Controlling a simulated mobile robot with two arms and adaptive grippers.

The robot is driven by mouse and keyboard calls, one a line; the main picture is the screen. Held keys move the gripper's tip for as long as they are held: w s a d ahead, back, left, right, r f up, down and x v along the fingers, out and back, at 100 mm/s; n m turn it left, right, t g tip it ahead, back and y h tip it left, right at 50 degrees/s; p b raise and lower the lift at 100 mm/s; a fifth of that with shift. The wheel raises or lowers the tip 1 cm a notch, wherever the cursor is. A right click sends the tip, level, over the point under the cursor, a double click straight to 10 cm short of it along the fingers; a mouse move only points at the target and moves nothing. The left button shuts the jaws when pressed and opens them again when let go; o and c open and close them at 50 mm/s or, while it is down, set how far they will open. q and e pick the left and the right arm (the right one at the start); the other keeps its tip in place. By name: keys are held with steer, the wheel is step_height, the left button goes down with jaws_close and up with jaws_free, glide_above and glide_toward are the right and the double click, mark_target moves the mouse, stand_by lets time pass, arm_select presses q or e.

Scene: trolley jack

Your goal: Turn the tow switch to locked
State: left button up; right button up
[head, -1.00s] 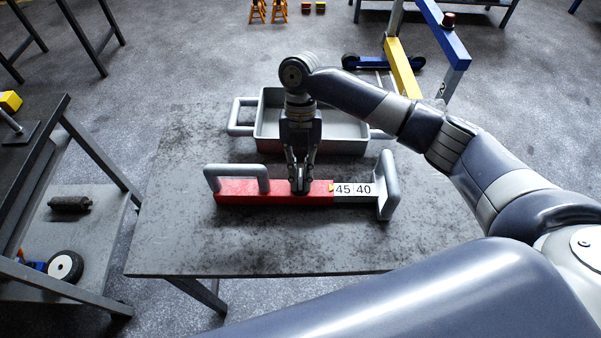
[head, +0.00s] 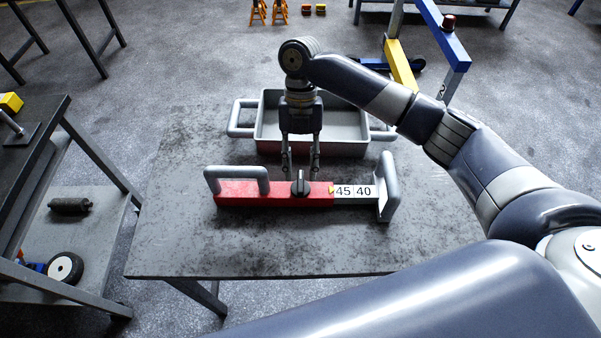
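The red tow bar body (head: 240,196) lies on the grey table, with a grey loop handle (head: 237,172) at its left and a grey end handle (head: 387,186) at its right. A black knob (head: 300,184), which looks like the tow switch, sits on top of the red body; its pointer appears to run roughly front to back. White labels reading 45 and 40 (head: 354,191) show beside a small yellow mark. My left gripper is not in view.
The table front (head: 240,255) is clear. A dark bench (head: 30,175) stands at the left, and a blue and yellow frame (head: 430,45) stands on the floor behind.

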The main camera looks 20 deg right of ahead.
steer(key=v, duration=0.9)
